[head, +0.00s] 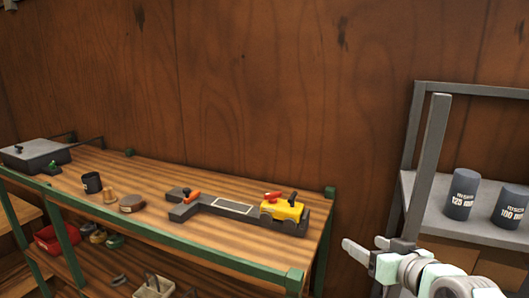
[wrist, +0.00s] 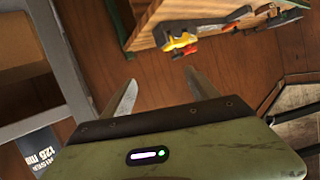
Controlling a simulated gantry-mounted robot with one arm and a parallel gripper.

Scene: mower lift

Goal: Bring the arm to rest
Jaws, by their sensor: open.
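My gripper (head: 362,248) is in the lower right of the head view, in the air between the bench's right end and the grey shelf. Its fingers are spread and nothing is between them.
The wooden bench (head: 165,222) has green edging. A grey box (head: 35,154), a black cup (head: 92,183) and small brown items stand at its left. The grey shelf (head: 450,219) at right holds two dark cylinders (head: 461,194). A red bin (head: 55,238) lies below the bench.

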